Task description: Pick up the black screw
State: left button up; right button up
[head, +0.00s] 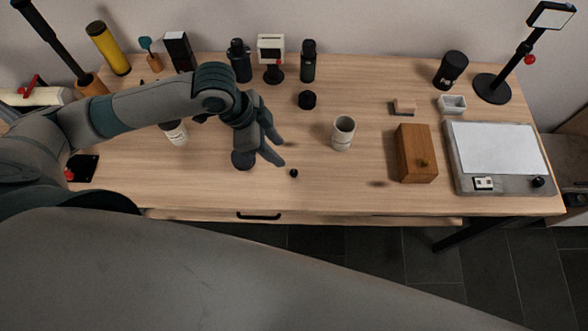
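A small black piece, which looks like the black screw (294,173), lies on the wooden table (335,185) near its front edge. My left gripper (282,153) reaches in from the left, with its two fingers spread apart and nothing visible between them. Its fingertips are just up and left of the black piece in the picture; I cannot tell the height gap. My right gripper does not show.
A dark round item (243,159) lies by the gripper. A black cylinder (307,100) stands behind. Bottles and lamps line the back.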

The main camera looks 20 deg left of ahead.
pick_arm(q)
send_over(293, 170)
jog(key=a, duration=0.2)
jog(key=shift+a+f+p, duration=0.15)
jog(key=shift+f+p, duration=0.3)
jog(key=shift+f, duration=2)
jog(key=shift+f, duration=0.1)
jog(key=shift+s+f+p, duration=0.1)
jog(key=shift+f+p, duration=0.1)
jog(key=shift+p, duration=0.15)
jog(key=x, duration=0.1)
jog(key=p+x, duration=0.1)
jog(key=x, duration=0.2)
jog(key=shift+s+p, duration=0.25)
jog(key=shift+p, duration=0.05)
jog(key=shift+d+f, duration=0.2)
jog(key=shift+f, duration=0.1)
jog(key=shift+c, duration=0.5)
grip_shut()
